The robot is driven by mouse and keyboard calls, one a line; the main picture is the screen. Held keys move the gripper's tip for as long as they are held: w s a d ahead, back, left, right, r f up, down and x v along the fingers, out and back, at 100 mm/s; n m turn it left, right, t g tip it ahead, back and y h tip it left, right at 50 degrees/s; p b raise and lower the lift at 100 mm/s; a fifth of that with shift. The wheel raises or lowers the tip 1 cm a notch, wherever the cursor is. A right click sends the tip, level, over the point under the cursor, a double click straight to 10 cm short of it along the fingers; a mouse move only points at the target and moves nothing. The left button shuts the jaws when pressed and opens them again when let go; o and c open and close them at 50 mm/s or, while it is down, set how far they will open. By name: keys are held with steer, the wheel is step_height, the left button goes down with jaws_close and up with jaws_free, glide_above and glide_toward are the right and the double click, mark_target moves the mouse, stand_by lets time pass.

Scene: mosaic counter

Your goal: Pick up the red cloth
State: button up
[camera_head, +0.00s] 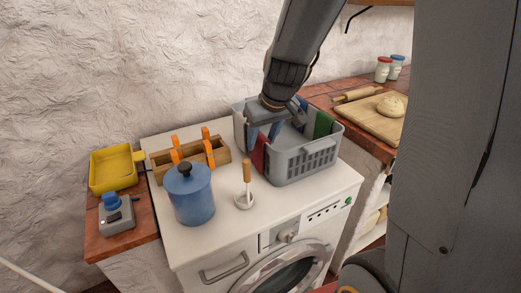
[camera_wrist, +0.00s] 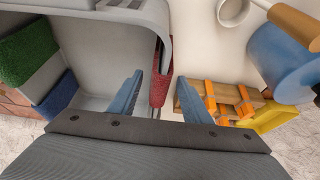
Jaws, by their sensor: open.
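The red cloth (camera_head: 259,153) hangs over the left rim of a grey basket (camera_head: 305,162) on top of the white washing machine. In the wrist view the red cloth (camera_wrist: 160,88) appears as a narrow strip along the basket rim (camera_wrist: 155,15). My gripper (camera_head: 264,134) is over that rim, above the cloth. In the wrist view my gripper (camera_wrist: 160,76) is open, with one blue finger on either side of the rim and cloth. The fingers look apart from the cloth; their exact height above it is hard to tell.
A green cloth (camera_head: 323,124) and a blue cloth (camera_wrist: 57,97) hang on other sides of the basket. Left of it stand a wooden box (camera_head: 162,169) with orange handles, a blue pot (camera_head: 191,200) and a wooden-handled tool (camera_head: 246,174) in a white holder.

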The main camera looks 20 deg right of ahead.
steer(key=shift+x, duration=1.25)
jaws_close()
steer(key=shift+r, duration=0.1)
